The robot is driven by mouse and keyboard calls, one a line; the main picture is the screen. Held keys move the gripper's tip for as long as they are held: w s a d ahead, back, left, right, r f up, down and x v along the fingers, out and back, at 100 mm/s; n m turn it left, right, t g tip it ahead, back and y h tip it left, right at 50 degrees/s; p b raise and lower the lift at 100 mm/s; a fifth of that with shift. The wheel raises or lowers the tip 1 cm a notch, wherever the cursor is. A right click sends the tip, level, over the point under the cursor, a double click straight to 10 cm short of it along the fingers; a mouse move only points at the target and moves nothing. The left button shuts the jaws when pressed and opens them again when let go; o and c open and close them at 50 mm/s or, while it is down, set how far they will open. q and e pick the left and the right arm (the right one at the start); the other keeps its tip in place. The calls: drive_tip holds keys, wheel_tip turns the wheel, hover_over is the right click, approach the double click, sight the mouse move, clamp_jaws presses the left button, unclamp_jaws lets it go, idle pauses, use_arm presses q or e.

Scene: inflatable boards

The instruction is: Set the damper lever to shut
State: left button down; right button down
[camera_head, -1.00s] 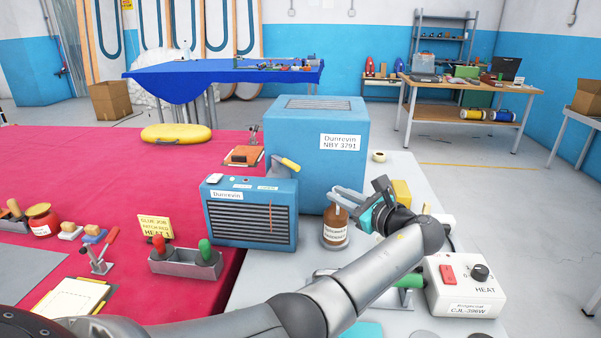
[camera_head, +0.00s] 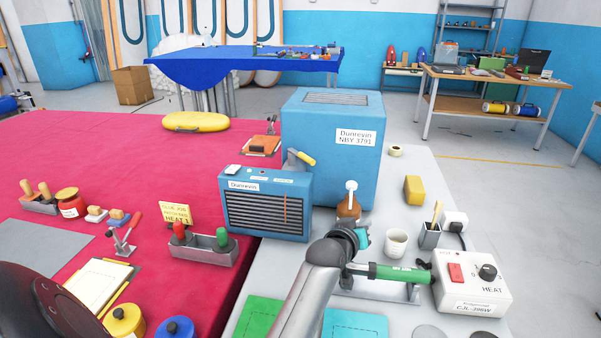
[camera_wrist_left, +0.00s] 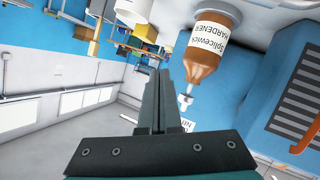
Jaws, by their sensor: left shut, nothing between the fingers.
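The damper lever (camera_head: 301,158), a grey arm with a yellow grip, stands on top of the small blue Dunrevin unit (camera_head: 266,205), near its right end. The grip leans to the right. My left gripper (camera_head: 360,238) is to the right of this unit and nearer to me, just in front of the brown hardener bottle (camera_head: 349,209). Its fingers are hardly visible in the head view. In the left wrist view its fingers (camera_wrist_left: 158,98) are shut and empty, beside the bottle (camera_wrist_left: 207,50). The slotted blue unit (camera_wrist_left: 296,105) shows at that view's right edge. My right gripper is not in view.
A large blue box (camera_head: 331,140) stands right behind the small unit. A grey tray (camera_head: 205,255) with red and green handles stands in front of the unit.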

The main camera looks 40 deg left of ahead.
use_arm(q)
drive_tip(key=s+a+r+n+t+y, duration=0.2)
drive_tip(key=s+a+r+n+t, duration=0.15)
drive_tip(key=a+n, duration=0.35)
drive_tip(key=n+y+b, duration=0.1)
drive_tip(key=n+y, duration=0.5)
drive_tip(key=n, duration=0.6)
approach(286, 183)
wheel_tip(286, 183, up, 3)
drive_tip(key=x, duration=0.3)
drive_tip(key=b+x, duration=0.1)
drive_tip(key=x, duration=0.5)
drive_tip(key=shift+w+a+f+b, duration=0.15)
drive_tip(key=shift+w+f+b, duration=0.1)
drive_tip(key=shift+w+b, duration=0.15)
drive_tip(key=w, duration=0.3)
drive_tip(key=shift+d+r, duration=0.35)
drive_tip(key=shift+d, duration=0.05)
drive_tip(key=shift+w+d, duration=0.15)
drive_tip(key=shift+w, duration=0.3)
